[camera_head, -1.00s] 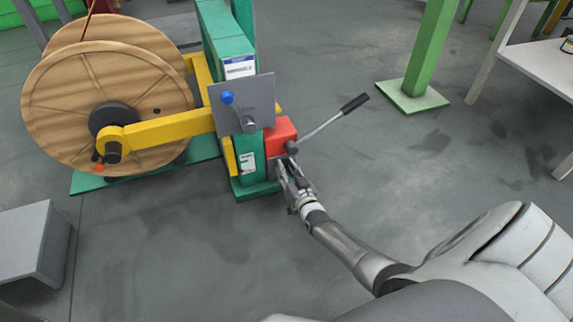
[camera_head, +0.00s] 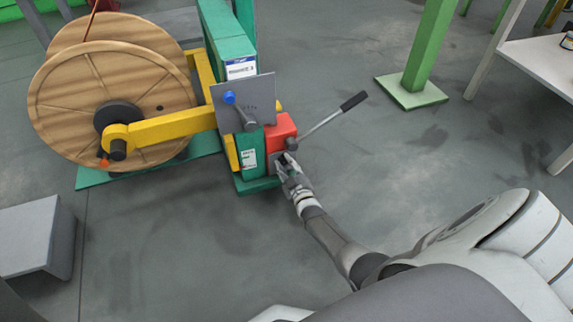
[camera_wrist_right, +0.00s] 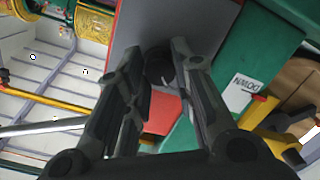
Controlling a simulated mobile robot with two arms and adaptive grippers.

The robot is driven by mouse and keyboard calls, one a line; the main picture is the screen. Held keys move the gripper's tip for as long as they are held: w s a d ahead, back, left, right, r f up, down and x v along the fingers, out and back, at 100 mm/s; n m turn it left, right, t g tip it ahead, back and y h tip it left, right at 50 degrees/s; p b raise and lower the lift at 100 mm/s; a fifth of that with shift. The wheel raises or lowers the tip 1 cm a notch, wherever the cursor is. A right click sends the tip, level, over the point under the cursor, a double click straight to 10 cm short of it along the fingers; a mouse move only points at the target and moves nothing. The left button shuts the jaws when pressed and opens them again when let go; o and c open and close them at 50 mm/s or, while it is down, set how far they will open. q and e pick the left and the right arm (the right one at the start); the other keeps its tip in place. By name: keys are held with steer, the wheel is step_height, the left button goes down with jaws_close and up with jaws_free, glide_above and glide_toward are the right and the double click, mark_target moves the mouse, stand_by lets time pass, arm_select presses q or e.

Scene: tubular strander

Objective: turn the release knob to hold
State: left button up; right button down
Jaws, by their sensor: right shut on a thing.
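The release knob (camera_wrist_right: 159,70) is a dark round knob with a light pointer mark, on a grey plate (camera_wrist_right: 138,24) beside the red box. In the right wrist view it sits between the fingertips of my right gripper (camera_wrist_right: 160,66), which is shut on it. In the head view my right gripper (camera_head: 284,164) is at the lower front of the red box (camera_head: 281,131), and its fingers hide the knob. I cannot read any hold marking. My left gripper is not in view.
A lever with a black grip (camera_head: 354,101) sticks out from the red box, above my right gripper. A grey panel with a blue-knobbed handle (camera_head: 230,97) is on the green post. A wooden reel (camera_head: 70,120) stands left.

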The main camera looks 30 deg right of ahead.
stand_by(0.6)
steer(key=c, duration=1.2)
jaws_free()
